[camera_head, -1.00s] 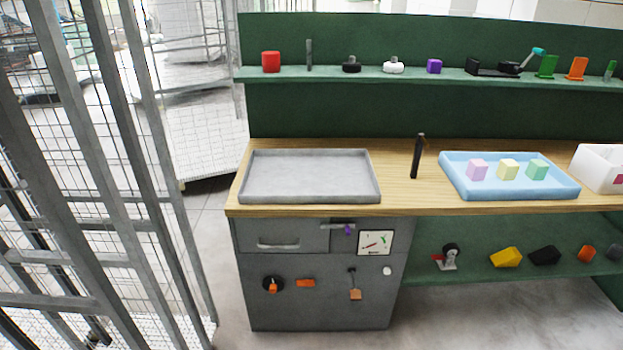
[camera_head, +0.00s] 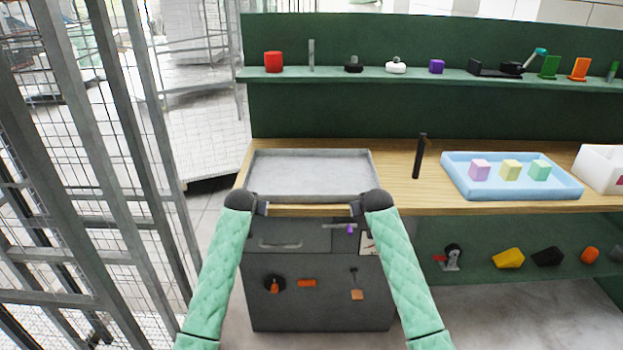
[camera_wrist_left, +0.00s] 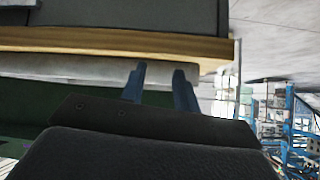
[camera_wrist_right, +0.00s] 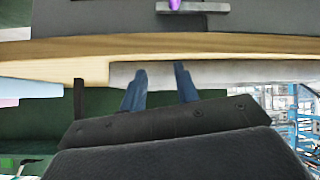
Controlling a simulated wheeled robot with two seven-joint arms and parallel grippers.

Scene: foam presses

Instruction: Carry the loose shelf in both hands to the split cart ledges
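The loose shelf looks like a shallow grey tray (camera_head: 312,172) with a low rim, lying flat at the left end of the wooden bench top. It also shows as a grey edge in the left wrist view (camera_wrist_left: 85,68) and right wrist view (camera_wrist_right: 235,74). My left gripper (camera_head: 263,207) is at the tray's front left and my right gripper (camera_head: 354,207) at its front right. In the wrist views, the left fingers (camera_wrist_left: 159,72) and right fingers (camera_wrist_right: 160,70) are apart with nothing visible between them. Whether they touch the tray is unclear. I cannot identify the split cart ledges.
A grey wire-mesh frame (camera_head: 135,130) stands close on the left. On the bench, right of the tray, are a dark upright post (camera_head: 419,157) and a blue tray (camera_head: 457,182) with pastel blocks. A grey cabinet (camera_head: 330,300) stands below.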

